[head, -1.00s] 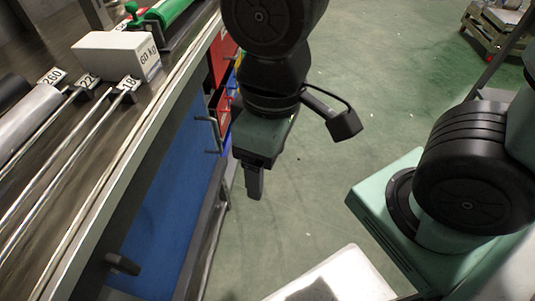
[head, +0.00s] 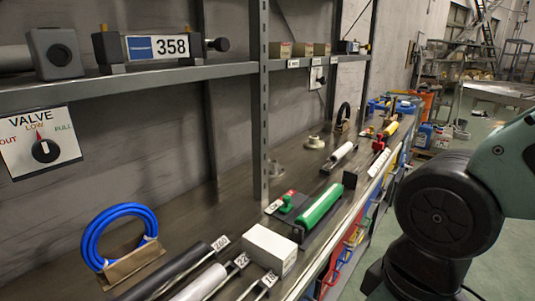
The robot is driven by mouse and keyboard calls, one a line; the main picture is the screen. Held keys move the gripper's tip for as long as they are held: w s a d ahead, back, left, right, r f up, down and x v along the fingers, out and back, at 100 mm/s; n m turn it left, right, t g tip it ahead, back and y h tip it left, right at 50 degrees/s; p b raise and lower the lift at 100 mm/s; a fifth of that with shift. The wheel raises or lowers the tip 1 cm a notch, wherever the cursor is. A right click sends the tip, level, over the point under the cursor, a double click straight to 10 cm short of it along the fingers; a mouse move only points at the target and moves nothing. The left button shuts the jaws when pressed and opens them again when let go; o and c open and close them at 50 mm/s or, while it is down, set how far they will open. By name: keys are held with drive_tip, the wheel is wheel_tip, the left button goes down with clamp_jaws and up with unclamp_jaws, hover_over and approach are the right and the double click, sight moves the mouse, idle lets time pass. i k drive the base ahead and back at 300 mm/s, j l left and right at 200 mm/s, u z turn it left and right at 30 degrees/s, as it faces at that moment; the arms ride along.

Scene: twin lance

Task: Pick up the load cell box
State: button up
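A plain white box (head: 269,248) sits on the dark bench near the front edge, at lower middle of the head view. The earlier view shows a "60 kg" mark on its end. It is the likeliest load cell box, but no label in view names it so. Several small tan boxes (head: 303,49) stand on the shelf further back, too small to read. My arm shows at the right edge, away from the bench. My gripper is out of view.
A shelf post (head: 263,120) rises behind the white box. A green cylinder (head: 320,205) lies just beyond it, and numbered rods (head: 205,282) lie at its left. A blue hose coil (head: 118,232) stands further left.

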sight(269, 249)
drive_tip(key=i+l, duration=0.15)
drive_tip(key=l, duration=0.25)
drive_tip(key=i+l, duration=0.15)
drive_tip(key=l, duration=0.25)
drive_tip(key=i+l, duration=0.15)
drive_tip(key=l, duration=0.25)
drive_tip(key=l+u, duration=0.25)
drive_tip(key=u, duration=0.2)
drive_tip(key=i+l+u, duration=0.1)
drive_tip(key=l+u, duration=0.15)
drive_tip(key=u, duration=0.25)
drive_tip(key=l+u, duration=0.2)
drive_tip(key=u, duration=1.65)
